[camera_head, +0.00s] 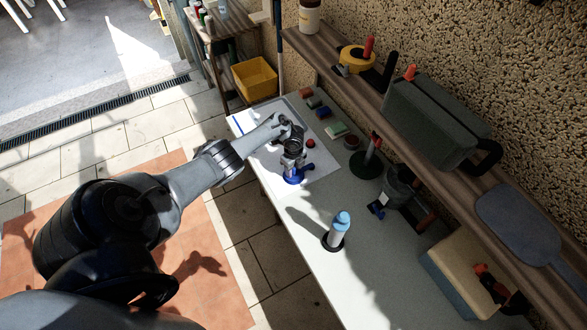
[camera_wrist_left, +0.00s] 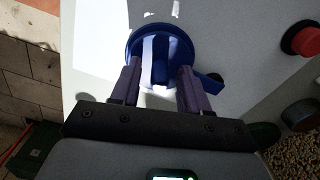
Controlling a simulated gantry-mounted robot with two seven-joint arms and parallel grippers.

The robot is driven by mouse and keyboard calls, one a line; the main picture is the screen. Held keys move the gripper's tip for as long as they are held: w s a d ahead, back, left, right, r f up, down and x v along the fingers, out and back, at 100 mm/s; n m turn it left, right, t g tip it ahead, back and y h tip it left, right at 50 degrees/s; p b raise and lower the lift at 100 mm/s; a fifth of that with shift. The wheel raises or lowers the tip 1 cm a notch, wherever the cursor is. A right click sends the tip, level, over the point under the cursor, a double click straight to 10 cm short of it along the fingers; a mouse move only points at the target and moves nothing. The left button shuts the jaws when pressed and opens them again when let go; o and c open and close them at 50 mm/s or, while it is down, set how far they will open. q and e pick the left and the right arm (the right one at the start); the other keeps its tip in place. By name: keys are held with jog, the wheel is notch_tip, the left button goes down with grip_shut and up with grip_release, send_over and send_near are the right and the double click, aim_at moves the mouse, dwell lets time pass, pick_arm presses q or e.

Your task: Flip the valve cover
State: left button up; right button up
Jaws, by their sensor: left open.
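The blue round valve cover (camera_head: 293,179) sits on the white sheet on the bench, partly hidden by my gripper in the head view. In the left wrist view the valve cover (camera_wrist_left: 158,42) is a blue disc with a raised bar across its middle and a tab at its right. My left gripper (camera_head: 293,164) points down from above it. In the left wrist view the left gripper (camera_wrist_left: 159,68) is open, with one finger on each side of the bar. I cannot tell whether the fingers touch the cover. My right gripper is not in view.
A red button (camera_wrist_left: 303,39) is right of the cover. A blue-topped white cylinder (camera_head: 338,229), a dark stand (camera_head: 365,165) and a grey vise (camera_head: 398,188) stand along the bench. A shelf (camera_head: 340,62) with a grey toolbox (camera_head: 435,120) runs along the wall. The front bench middle is clear.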

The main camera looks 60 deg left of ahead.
pick_arm(q)
jog(key=shift+r+p, duration=0.3)
jog(key=shift+r, duration=0.35)
notch_tip(320, 180, up, 10)
jog(key=p, duration=0.3)
jog(key=shift+f, duration=0.2)
jog(key=shift+s+f, duration=0.1)
jog(key=shift+s, duration=0.05)
